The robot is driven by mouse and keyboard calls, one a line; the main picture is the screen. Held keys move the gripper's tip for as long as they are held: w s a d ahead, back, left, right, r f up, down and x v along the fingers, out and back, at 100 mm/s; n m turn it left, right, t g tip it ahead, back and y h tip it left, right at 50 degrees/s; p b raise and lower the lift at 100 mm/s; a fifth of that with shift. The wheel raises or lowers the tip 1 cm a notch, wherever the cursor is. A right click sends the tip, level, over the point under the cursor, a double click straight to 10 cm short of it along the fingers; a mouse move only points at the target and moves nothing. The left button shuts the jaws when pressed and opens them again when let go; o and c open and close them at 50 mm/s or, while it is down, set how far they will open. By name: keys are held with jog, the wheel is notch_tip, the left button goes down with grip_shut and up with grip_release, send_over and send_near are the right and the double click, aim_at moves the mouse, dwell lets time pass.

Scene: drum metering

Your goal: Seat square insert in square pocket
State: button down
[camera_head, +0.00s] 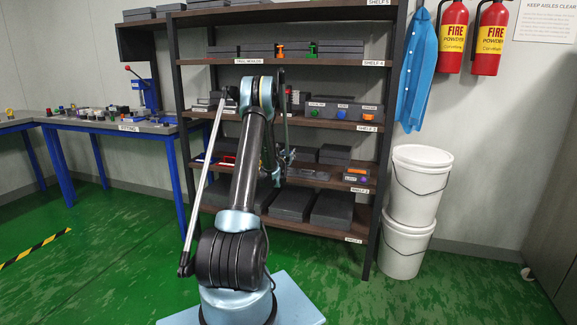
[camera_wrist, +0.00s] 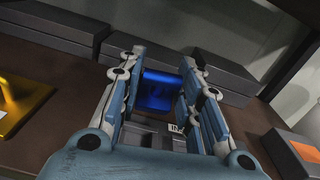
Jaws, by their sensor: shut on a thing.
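My gripper (camera_wrist: 160,74) shows in the wrist view with its two fingers on either side of a glossy blue block (camera_wrist: 161,92), and it is shut on it. I take the block to be the square insert, but its full shape is partly hidden by the fingers. Below and nearer the camera is a grey fixture (camera_wrist: 147,133) with a small white label, partly covered by my gripper. I cannot make out a square pocket, or whether the block touches the fixture.
In the wrist view a gold piece (camera_wrist: 22,104) lies at the left on the brown shelf. Dark grey boxes (camera_wrist: 215,72) stand behind, and a grey box with an orange patch (camera_wrist: 304,150) is at right. White buckets (camera_head: 417,185) stand right of the rack (camera_head: 377,180).

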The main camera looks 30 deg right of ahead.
jog(key=shift+f, duration=2.25)
jog(key=shift+f, duration=0.5)
jog(key=c, duration=1.1)
grip_release()
jog(key=shift+r, duration=0.1)
